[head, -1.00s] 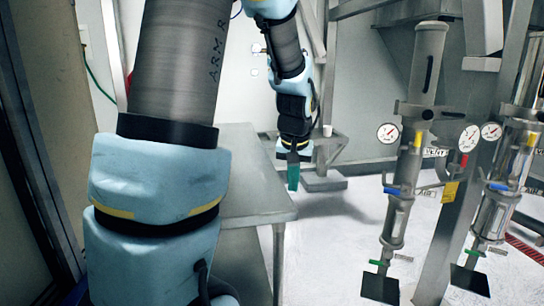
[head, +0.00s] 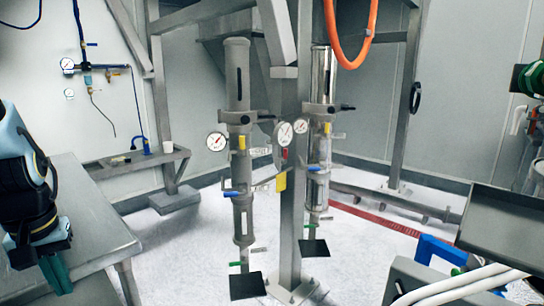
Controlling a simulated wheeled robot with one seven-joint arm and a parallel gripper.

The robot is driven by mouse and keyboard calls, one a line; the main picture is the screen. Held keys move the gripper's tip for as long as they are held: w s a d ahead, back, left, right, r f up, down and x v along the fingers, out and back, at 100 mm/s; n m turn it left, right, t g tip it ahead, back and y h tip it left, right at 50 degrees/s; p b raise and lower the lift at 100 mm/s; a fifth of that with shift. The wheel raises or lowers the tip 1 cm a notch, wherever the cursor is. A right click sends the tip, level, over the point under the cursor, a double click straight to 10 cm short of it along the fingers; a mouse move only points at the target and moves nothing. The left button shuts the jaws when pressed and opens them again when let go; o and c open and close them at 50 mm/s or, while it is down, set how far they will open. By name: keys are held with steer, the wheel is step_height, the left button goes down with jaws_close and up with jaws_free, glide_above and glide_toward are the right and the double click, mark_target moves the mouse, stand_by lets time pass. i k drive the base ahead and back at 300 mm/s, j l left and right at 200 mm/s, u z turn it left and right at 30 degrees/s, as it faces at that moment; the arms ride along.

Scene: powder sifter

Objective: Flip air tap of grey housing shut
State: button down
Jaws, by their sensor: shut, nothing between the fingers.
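The grey housing (head: 237,80) is the left, matte one of two upright filter columns in the head view. A blue-handled tap (head: 232,194) sits low on it, its handle roughly level across the column. A yellow handle (head: 242,143) stands upright higher up, and a green handle (head: 237,264) is near the bottom. The tap labels are too small to read now, so I take the blue one as the air tap. My gripper (head: 56,273), with teal fingers, hangs at the far left by the table, well away from the housing. It is shut and empty.
A shiny steel housing (head: 318,80) stands just right behind a steel post (head: 290,215). Round gauges (head: 216,141) stick out near the columns. A grey table (head: 95,215) lies at left. An orange hose (head: 346,62) hangs above. The floor before the columns looks clear.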

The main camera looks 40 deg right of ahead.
mark_target(235, 194)
steer(key=z, duration=1.15)
